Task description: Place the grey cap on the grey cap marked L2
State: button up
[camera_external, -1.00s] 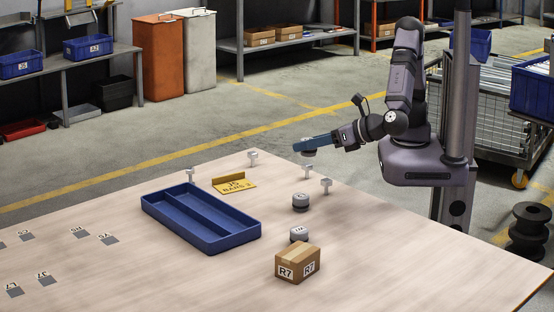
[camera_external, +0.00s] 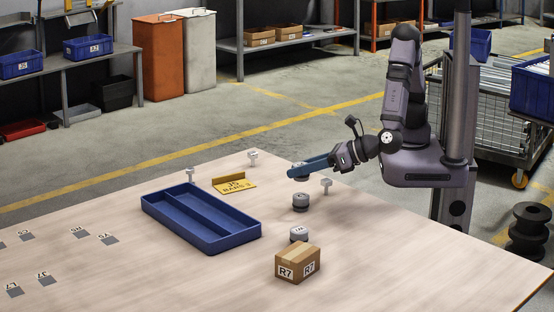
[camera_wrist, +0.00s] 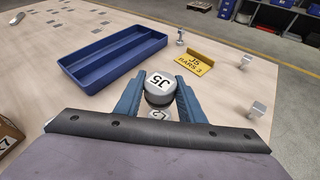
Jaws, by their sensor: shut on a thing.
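My gripper (camera_wrist: 159,88) is shut on a grey cap marked J5 (camera_wrist: 157,79), with a blue finger on either side of it. In the external view my gripper (camera_external: 300,172) holds the cap above the table. The grey cap marked L2 (camera_wrist: 158,114) shows just below the held cap in the wrist view, partly hidden by it and my gripper's body. In the external view a grey cap with a dark band (camera_external: 300,202) stands on the table, below my gripper with a small gap; it appears to be the L2 cap.
Another marked grey cap (camera_external: 299,234) stands beside a cardboard box marked R7 (camera_external: 297,265). A blue divided tray (camera_external: 210,246) lies to the left, with a yellow sign (camera_external: 236,185) behind it. Several small light posts (camera_external: 326,184) stand near the back edge.

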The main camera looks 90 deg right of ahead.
aim_at(301, 195)
jog(key=shift+f+b, duration=0.3)
jog(key=shift+f, duration=2)
jog(key=shift+f, duration=0.1)
jog(key=o, duration=1.1)
jog(key=shift+r, duration=0.2)
jog(key=v, duration=1.2)
jog(key=shift+p, duration=0.3)
jog(key=shift+f, duration=0.1)
